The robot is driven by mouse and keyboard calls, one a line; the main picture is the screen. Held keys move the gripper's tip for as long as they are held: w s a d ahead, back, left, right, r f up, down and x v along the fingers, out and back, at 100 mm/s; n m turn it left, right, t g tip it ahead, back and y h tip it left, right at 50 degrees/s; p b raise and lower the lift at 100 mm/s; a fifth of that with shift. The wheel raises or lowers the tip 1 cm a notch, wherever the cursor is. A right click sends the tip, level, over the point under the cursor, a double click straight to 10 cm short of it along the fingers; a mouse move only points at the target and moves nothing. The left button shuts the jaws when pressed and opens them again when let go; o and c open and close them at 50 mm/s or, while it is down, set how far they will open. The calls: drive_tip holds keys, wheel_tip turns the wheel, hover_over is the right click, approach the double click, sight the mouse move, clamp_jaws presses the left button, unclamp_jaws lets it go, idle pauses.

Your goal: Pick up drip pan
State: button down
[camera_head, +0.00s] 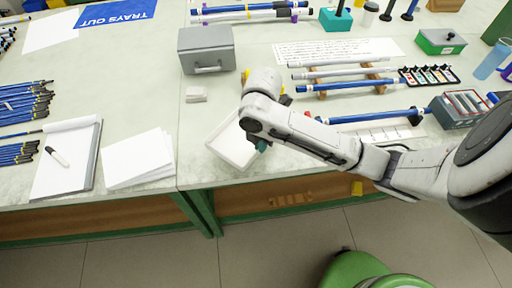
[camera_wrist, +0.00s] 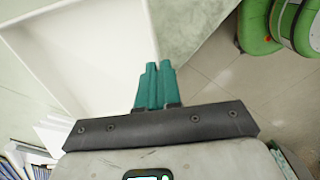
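The drip pan is a shallow white tray (camera_head: 228,146) near the front edge of the light bench, left of my arm. In the wrist view the white pan (camera_wrist: 95,50) fills the upper left, with its right wall running up to my fingertips. My gripper (camera_head: 262,146) is at the pan's right side. In the wrist view its teal fingers (camera_wrist: 156,84) are nearly together, with the pan's thin wall in line with the narrow gap between them. The pan's near right corner is hidden behind the gripper. I cannot tell whether the pan touches the bench.
A grey box (camera_head: 206,50) and a small white block (camera_head: 196,94) stand behind the pan. White sheets (camera_head: 138,160) and a notepad (camera_head: 66,160) lie left. Blue and grey rods on racks (camera_head: 344,86) and a grey-red box (camera_head: 462,108) are right. Tiled floor lies beyond the bench's edge.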

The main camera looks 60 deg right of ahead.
drive_tip(key=s+r+p, duration=0.2)
drive_tip(key=s+r, duration=0.6)
drive_tip(key=s, duration=0.4)
drive_tip(key=shift+s+d+r, duration=0.15)
drive_tip(key=shift+s+d, duration=0.05)
drive_tip(key=shift+s, duration=0.1)
